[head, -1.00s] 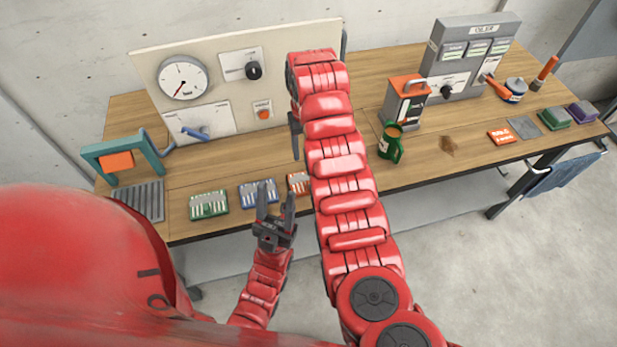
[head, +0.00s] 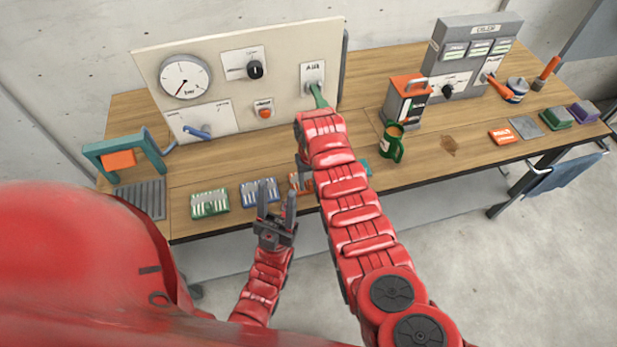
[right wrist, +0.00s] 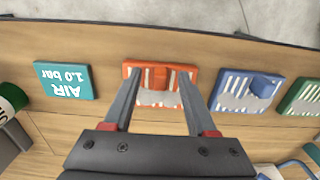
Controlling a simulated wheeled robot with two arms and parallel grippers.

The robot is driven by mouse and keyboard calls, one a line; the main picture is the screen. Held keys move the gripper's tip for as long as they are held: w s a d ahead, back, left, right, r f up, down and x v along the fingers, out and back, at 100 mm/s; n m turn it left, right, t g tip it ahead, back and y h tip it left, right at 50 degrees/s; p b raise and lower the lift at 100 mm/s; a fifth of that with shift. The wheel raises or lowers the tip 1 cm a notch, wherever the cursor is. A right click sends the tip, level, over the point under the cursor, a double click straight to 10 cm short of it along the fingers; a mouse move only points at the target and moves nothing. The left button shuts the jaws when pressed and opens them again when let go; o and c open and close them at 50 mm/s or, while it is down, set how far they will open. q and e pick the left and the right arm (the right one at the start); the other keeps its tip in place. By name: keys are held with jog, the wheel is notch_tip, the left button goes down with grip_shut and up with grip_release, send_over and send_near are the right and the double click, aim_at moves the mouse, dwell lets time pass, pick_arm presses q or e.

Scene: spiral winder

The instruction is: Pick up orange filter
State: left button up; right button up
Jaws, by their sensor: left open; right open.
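The orange filter (head: 298,183) is a flat orange piece with pale slots, lying near the front edge of the workbench; my right arm partly covers it in the head view. It shows in full width in the right wrist view (right wrist: 156,98). My right gripper (right wrist: 160,76) is open, its two fingers seen over the left and right sides of the orange filter; contact cannot be told. In the head view my right gripper (head: 304,168) is mostly hidden by the arm. My left gripper (head: 275,205) is open and empty in front of the bench.
A blue filter (head: 259,193) and a green filter (head: 209,204) lie to the left. A teal AIR card (right wrist: 64,81) lies beside the orange filter. A green mug (head: 392,146) stands to the right. An upright panel (head: 215,110) with a gauge stands behind.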

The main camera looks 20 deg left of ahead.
jog(key=shift+f, duration=0.75)
grip_shut()
